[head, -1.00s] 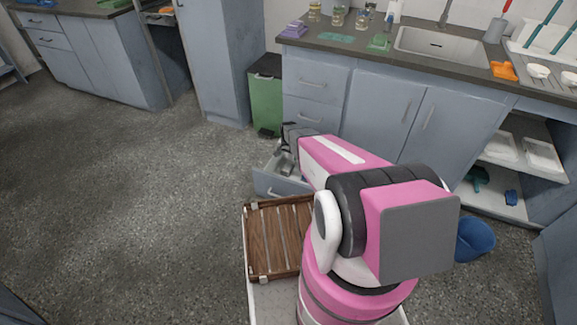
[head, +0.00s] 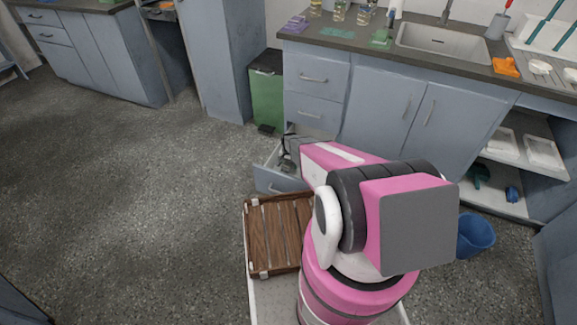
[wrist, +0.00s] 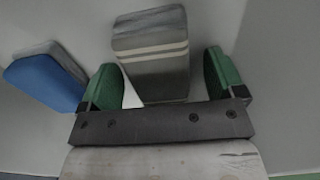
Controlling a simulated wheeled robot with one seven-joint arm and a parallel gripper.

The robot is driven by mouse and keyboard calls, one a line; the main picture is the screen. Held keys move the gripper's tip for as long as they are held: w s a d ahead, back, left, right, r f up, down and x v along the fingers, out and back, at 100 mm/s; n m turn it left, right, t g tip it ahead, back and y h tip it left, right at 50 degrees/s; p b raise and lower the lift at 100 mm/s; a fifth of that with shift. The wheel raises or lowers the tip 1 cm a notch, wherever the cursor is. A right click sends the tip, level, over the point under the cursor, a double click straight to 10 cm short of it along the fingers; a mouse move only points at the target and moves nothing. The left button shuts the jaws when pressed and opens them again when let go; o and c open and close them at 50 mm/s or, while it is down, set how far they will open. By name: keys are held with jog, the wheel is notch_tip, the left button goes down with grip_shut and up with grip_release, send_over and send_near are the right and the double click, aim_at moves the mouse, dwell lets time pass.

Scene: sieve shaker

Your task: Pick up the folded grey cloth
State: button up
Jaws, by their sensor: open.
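The folded grey cloth (wrist: 152,45), with pale stripes across it, lies in the open drawer and shows in the wrist view. My gripper (wrist: 162,82) is open, with its green fingertips at either side of the cloth's near part. A gap shows between the cloth and the right finger; the left finger is close to the cloth's edge. I cannot tell the height of the fingertips over the drawer floor. In the head view my gripper (head: 289,150) is over the open drawer (head: 276,181), and my arm hides much of the inside.
A blue folded item (wrist: 45,78) with a grey top lies left of my gripper in the wrist view. A green bin (head: 266,95) stands behind the drawer. A slatted wooden tray (head: 275,238) is in front of it. A blue bucket (head: 476,236) stands at right. Open floor lies left.

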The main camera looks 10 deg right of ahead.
jog(key=c, duration=1)
jog(key=shift+r, duration=0.2)
